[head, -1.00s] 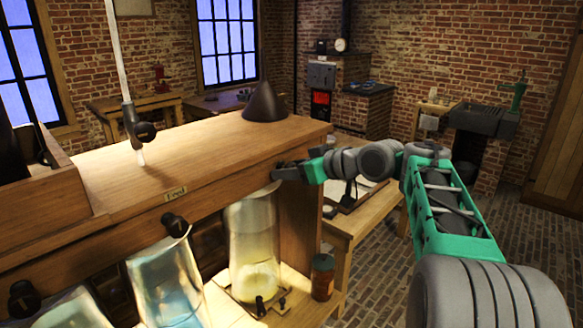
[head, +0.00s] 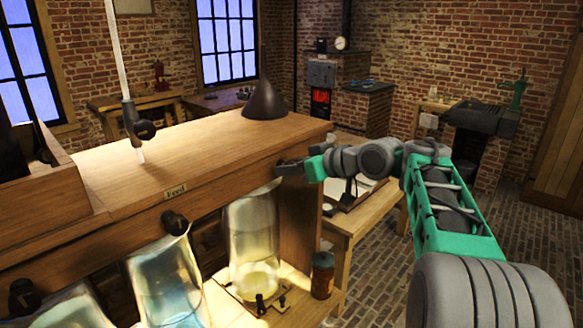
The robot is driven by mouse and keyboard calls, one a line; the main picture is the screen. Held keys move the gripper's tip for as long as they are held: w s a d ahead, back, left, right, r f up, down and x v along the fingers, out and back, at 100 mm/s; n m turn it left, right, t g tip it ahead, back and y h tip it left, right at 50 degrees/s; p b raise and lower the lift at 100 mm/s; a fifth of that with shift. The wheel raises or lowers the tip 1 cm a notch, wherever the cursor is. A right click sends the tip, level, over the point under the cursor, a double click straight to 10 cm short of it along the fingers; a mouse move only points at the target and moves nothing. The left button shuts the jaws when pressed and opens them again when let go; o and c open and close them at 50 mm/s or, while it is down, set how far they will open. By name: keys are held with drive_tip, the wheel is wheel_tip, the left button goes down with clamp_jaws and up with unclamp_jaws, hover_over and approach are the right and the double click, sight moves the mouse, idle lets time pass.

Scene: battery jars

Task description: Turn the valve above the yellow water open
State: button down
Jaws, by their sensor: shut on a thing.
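The glass jar with yellow water (head: 254,240) stands at the right end of the lower shelf, under the wooden beam (head: 205,160). My gripper (head: 284,169) is at the beam's front face, just above and right of this jar. It is shut on the dark valve there, which is mostly hidden by the fingers, so I cannot tell how far it is turned. Similar black valves show over the other jars, one above the blue-water jar (head: 168,283) and one at the far left (head: 25,297).
A dark cone (head: 265,103) and a glass tube with a black tap (head: 137,125) stand on top of the beam. A small brown jar (head: 323,275) stands right of the yellow-water jar. A wooden table (head: 362,210) stands behind my arm.

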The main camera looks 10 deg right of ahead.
drive_tip(key=shift+f+b, duration=0.15)
drive_tip(key=shift+b, duration=0.65)
drive_tip(key=n+b, duration=0.1)
drive_tip(key=b, duration=0.2)
drive_tip(key=n+t+h+b, duration=0.1)
drive_tip(key=b, duration=0.2)
drive_tip(key=shift+a+f, duration=0.1)
drive_tip(key=shift+f, duration=0.2)
drive_tip(key=n+t+h+b, duration=0.1)
drive_tip(key=n+b, duration=0.1)
drive_tip(key=b, duration=0.3)
drive_tip(key=n+t+b, duration=0.1)
drive_tip(key=b, duration=0.5)
drive_tip(key=shift+s+a+n+h, duration=0.1)
drive_tip(key=shift+n+h, duration=0.3)
drive_tip(key=n+t+b, duration=0.1)
drive_tip(key=n+b, duration=0.1)
drive_tip(key=b, duration=0.2)
drive_tip(key=n+t+b, duration=0.1)
drive_tip(key=n+b, duration=0.1)
drive_tip(key=b, duration=0.3)
drive_tip(key=shift+h, duration=0.4)
drive_tip(key=n+t+b, duration=0.1)
drive_tip(key=n+b, duration=0.2)
drive_tip(key=b, duration=0.1)
drive_tip(key=shift+r+b, duration=0.15)
drive_tip(key=shift+b, duration=0.25)
drive_tip(key=shift+r+n+t+b, duration=0.1)
drive_tip(key=shift+n+t+b, duration=0.2)
drive_tip(key=shift+r, duration=0.1)
